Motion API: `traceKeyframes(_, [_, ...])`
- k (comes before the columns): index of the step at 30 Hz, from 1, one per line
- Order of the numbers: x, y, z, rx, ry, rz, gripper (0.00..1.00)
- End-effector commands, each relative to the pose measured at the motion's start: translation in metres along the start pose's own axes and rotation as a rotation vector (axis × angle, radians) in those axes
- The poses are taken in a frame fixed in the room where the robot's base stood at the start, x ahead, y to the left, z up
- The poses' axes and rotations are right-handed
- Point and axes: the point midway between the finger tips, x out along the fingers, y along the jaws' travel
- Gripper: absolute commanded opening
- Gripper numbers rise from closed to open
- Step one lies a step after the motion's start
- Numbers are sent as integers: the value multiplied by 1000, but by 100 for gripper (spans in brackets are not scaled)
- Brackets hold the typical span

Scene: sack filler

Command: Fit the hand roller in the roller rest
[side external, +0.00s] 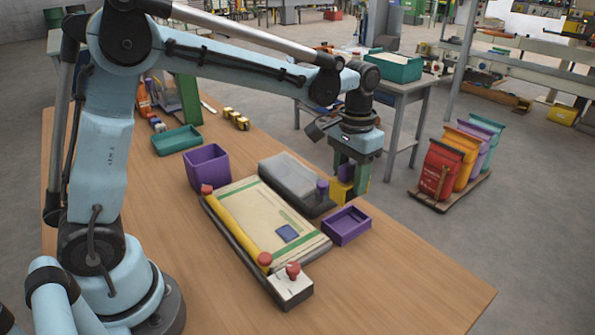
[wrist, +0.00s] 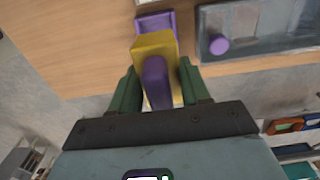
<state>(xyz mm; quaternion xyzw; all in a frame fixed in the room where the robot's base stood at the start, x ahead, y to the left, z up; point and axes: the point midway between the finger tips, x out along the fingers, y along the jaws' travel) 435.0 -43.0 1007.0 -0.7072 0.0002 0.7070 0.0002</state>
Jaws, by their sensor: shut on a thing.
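My gripper (side external: 348,182) has two green fingers and is shut on a yellow piece with a purple part, which I take for the hand roller (side external: 341,191). The wrist view shows its yellow body (wrist: 153,46) and purple part (wrist: 155,82) between the fingers (wrist: 156,88). A small open purple tray (side external: 347,237), which I take for the roller rest, stands on the table just below the held piece in the side view. It looks empty there. In the wrist view the tray (wrist: 170,20) lies beyond the yellow end, partly hidden by it. The held piece appears apart from it.
A grey box with a clear lid and purple knob (side external: 322,187) stands close beside the gripper. A sack board with a yellow bar (side external: 237,228) and red knobs lies left of the tray. A purple bin (side external: 207,166) stands behind. The table's front right (side external: 420,290) is clear.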

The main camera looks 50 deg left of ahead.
Motion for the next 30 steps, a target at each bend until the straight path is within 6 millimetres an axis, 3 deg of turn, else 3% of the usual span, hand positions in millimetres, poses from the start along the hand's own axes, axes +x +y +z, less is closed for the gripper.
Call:
traceKeyframes(21, [42, 2, -3, 0, 0, 0, 16])
traceKeyframes(30, [49, 2, -3, 0, 0, 0, 16])
